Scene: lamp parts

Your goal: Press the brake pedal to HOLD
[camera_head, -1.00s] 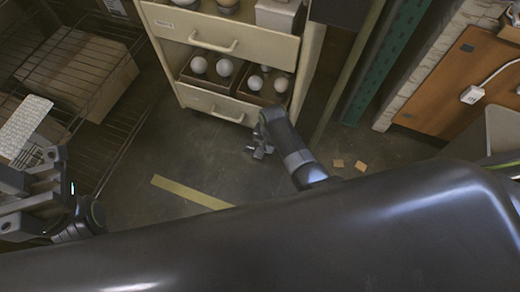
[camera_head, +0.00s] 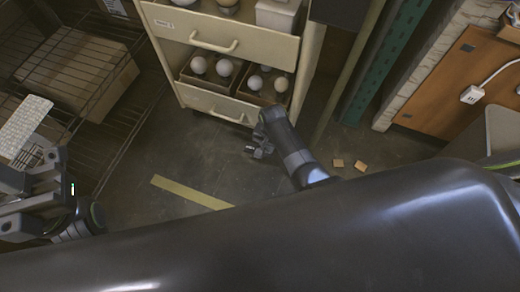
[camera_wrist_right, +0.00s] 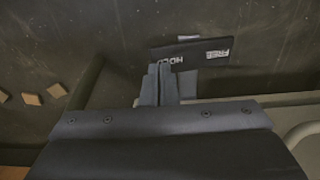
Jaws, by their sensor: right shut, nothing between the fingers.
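The brake pedal (camera_wrist_right: 190,51) is a dark bar with white lettering in the right wrist view. Its HOLD end is on the left and its FREE end on the right; the letters look upside down. My right gripper (camera_wrist_right: 160,68) is shut and empty. Its fingertips overlap the HOLD end in this view; whether they touch it I cannot tell. In the head view my right gripper (camera_head: 257,151) is low in front of the beige cart (camera_head: 225,104), and the pedal cannot be made out. My left gripper (camera_head: 45,160) is at the left edge, far from the cart; its jaws are unclear.
The cart holds round white bulbs (camera_head: 224,68) in trays. A wire rack (camera_head: 75,65) with a cardboard box stands at the left. A green post (camera_head: 375,70) and an orange-brown panel (camera_head: 450,90) are at the right.

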